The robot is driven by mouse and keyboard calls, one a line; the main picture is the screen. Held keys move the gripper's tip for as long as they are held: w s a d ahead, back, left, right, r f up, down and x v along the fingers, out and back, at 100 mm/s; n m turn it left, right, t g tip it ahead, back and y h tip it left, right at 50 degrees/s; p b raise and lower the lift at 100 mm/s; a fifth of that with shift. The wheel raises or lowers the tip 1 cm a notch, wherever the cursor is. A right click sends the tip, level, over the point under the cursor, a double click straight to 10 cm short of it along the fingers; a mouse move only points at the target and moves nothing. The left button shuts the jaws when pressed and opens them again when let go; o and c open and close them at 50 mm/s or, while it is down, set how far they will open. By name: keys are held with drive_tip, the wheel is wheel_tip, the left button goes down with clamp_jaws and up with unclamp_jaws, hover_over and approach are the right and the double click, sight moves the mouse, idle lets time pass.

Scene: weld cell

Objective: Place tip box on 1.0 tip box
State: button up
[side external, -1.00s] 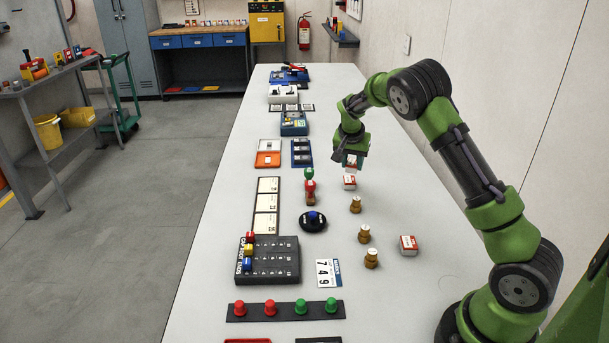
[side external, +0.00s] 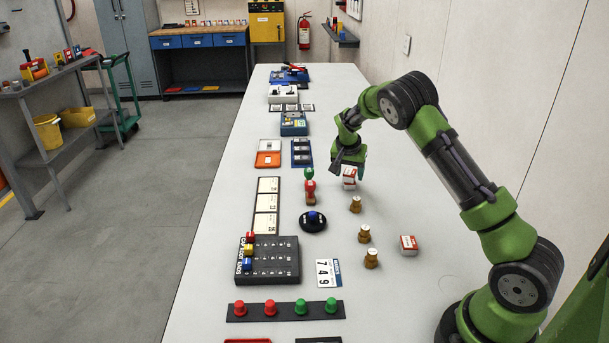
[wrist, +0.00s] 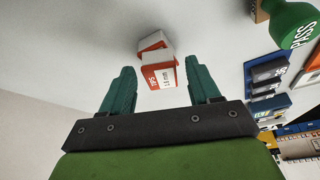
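Two small red-and-white tip boxes stand stacked on the table in the side view. The upper tip box (side external: 349,172) sits on the lower tip box (side external: 349,184), slightly turned against it. Both show in the wrist view: the nearer box (wrist: 160,76) has a red face and a white label whose small print is hard to read, and the other box (wrist: 152,41) shows partly behind it. My gripper (wrist: 160,78) is open, its teal fingers apart on either side of the nearer box with gaps. In the side view my gripper (side external: 349,168) is right at the upper box.
Another red-and-white box (side external: 409,245) lies nearer the front right. Brown knobbed pieces (side external: 355,205) stand in front of the stack. The table right of the stack is clear.

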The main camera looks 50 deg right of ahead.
drive_tip(key=s+a+r+n+t+y, duration=0.1)
drive_tip(key=s+a+r+y, duration=0.1)
drive_tip(key=s+a+r, duration=0.5)
drive_tip(key=s+a+r+n+t+y, duration=0.1)
drive_tip(key=a+r, duration=0.5)
drive_tip(key=r, duration=0.4)
drive_tip(key=s+a+r+n+t+y, duration=0.3)
drive_tip(key=s+a+n, duration=0.4)
drive_tip(key=s+a, duration=0.9)
drive_tip(key=shift+s+a+r+n, duration=0.3)
drive_tip(key=shift+s+r, duration=0.05)
drive_tip(key=shift+s, duration=0.75)
